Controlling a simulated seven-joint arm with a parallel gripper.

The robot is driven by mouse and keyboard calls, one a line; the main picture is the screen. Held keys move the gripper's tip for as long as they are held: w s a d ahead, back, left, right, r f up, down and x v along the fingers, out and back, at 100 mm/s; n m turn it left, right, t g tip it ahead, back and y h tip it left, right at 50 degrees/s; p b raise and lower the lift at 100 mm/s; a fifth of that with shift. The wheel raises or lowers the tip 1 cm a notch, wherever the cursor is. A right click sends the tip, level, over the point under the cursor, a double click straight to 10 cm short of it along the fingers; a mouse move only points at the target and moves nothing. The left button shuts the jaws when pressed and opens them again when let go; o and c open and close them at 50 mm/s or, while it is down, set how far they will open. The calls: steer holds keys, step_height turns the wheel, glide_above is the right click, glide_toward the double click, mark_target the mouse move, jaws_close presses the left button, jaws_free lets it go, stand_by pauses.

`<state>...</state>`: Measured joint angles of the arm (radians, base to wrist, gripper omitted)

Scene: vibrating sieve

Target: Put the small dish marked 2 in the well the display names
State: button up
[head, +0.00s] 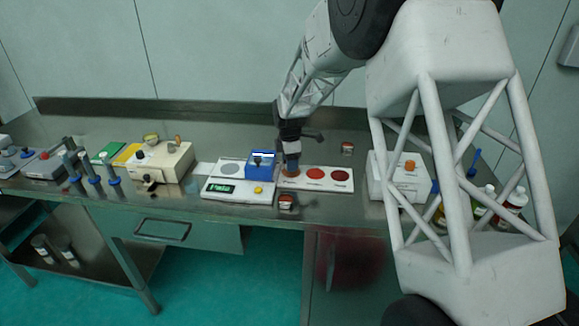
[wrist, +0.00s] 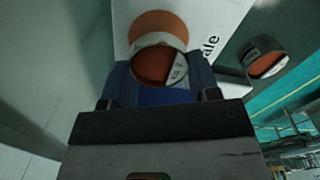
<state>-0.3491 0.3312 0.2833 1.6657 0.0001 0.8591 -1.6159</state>
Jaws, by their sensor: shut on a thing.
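My gripper (head: 291,158) is over the left end of a white board (head: 327,188). In the wrist view its two blue fingers (wrist: 161,82) are shut on a small round dish (wrist: 153,66) with reddish-brown contents and a white label; I cannot read its number surely. The board has three round wells: an orange-brown one partly hidden by my gripper, a red-orange one (head: 315,173) and a dark red one (head: 340,175). The orange-brown well (wrist: 158,25) shows just beyond the held dish, beside lettering ending in "ale". The blue display box (head: 262,162) is too small to read.
One small dish (head: 286,201) stands at the bench's front edge, another (head: 347,148) behind the board. A scale (head: 235,189) with a green readout is left of the board. A white box with an orange knob (head: 410,164) stands right. Bottles stand farther right.

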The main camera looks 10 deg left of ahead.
steer(key=shift+f, duration=1.15)
steer(key=shift+f, duration=0.1)
steer(key=o, duration=0.7)
step_height(320, 180, up, 12)
stand_by(0.5)
